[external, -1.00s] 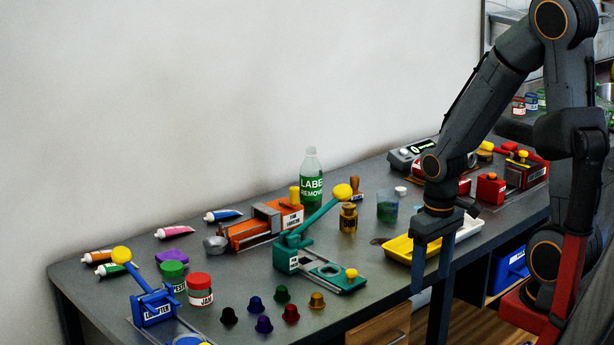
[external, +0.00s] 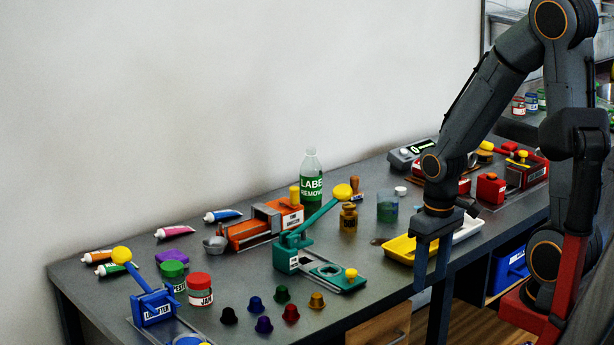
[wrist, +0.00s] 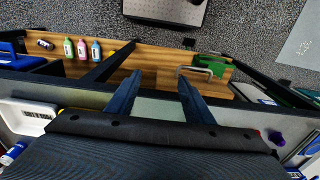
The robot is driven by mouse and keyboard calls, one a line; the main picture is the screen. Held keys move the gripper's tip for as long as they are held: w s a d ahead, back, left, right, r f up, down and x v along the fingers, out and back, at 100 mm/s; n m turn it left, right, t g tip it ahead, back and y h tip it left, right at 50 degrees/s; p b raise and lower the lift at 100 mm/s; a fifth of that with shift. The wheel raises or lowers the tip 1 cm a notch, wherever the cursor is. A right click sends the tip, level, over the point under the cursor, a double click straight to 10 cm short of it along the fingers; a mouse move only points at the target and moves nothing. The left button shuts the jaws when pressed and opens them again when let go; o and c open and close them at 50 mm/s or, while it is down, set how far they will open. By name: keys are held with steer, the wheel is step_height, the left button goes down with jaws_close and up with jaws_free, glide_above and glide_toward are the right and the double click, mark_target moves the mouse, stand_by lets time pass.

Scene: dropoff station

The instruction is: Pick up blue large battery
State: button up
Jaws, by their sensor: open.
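I cannot pick out the blue large battery for certain in either view. In the wrist view a small blue upright item (wrist: 96,50) stands beside a pink one (wrist: 82,49) and a green one (wrist: 68,48) on the wooden surface below the table. They look like bottles or cells; too small to tell. My gripper (external: 432,278) is open and empty, fingers pointing down at the table's front edge, near the yellow tray (external: 399,250). In the wrist view my gripper (wrist: 160,76) has its fingers apart over the wooden surface, to the right of the blue item and not touching it.
The grey table (external: 249,272) carries an orange press (external: 252,234), a teal lever device (external: 287,259), jars and several coloured caps. A blue bin (external: 512,262) stands under the table at right. A green box (wrist: 211,62) lies on the wooden surface.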

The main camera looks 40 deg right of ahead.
steer(key=w+d+r+n, duration=0.1)
steer(key=w+d, duration=0.1)
steer(key=w, duration=0.1)
steer(key=w+d+r+n+p, duration=0.1)
steer(key=w, duration=0.3)
steer(key=w+d+r+n, duration=0.1)
steer(key=w+d, duration=0.1)
steer(key=w, duration=0.2)
steer(key=shift+d+n, duration=0.35)
steer(key=shift+n, duration=0.05)
steer(key=w+d+r+n+p, duration=0.2)
steer(key=w+d+n, duration=0.3)
steer(key=w+d, duration=0.6)
steer(key=w+d+n, duration=0.2)
steer(key=d, duration=0.5)
steer(key=w+d+n+p, duration=0.1)
steer(key=w+d+n, duration=0.1)
steer(key=d, duration=0.5)
steer(key=w+d+n+p, duration=0.1)
steer(key=w+d+n, duration=0.2)
steer(key=d, duration=0.4)
steer(key=shift+r+n, duration=0.3)
steer(key=shift+n, duration=0.1)
steer(key=shift+d+f, duration=0.1)
steer(key=shift+f, duration=0.15)
steer(key=shift+d+f+p, duration=0.2)
steer(key=shift+f+p, duration=1.45)
steer(key=shift+f, duration=1.95)
jaws_close()
